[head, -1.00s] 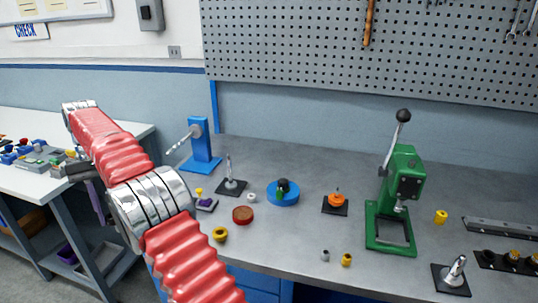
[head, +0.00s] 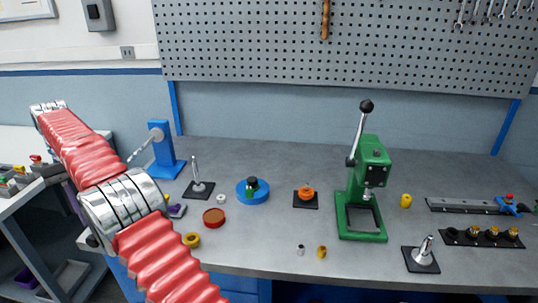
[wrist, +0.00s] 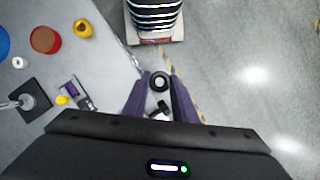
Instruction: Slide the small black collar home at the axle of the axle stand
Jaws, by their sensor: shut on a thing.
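The axle stand (head: 165,150) is a blue upright on a blue foot at the bench's back left. Its silver axle (head: 141,145) points left, sloping down in the picture. My gripper (wrist: 160,80) has purple fingers and is shut on the small black collar (wrist: 160,88), a ring with a pale centre. In the wrist view both are over the grey floor, just beyond the bench edge. In the head view my red arm hides the collar and most of the gripper. The collar is apart from the axle, and the stand is not visible in the wrist view.
On the bench are a black plate with a silver post (head: 198,188), a blue round base (head: 252,191), a red dish (head: 213,218), a yellow ring (head: 191,240) and a green press (head: 361,200). A second bench (head: 40,190) stands left, past a floor gap.

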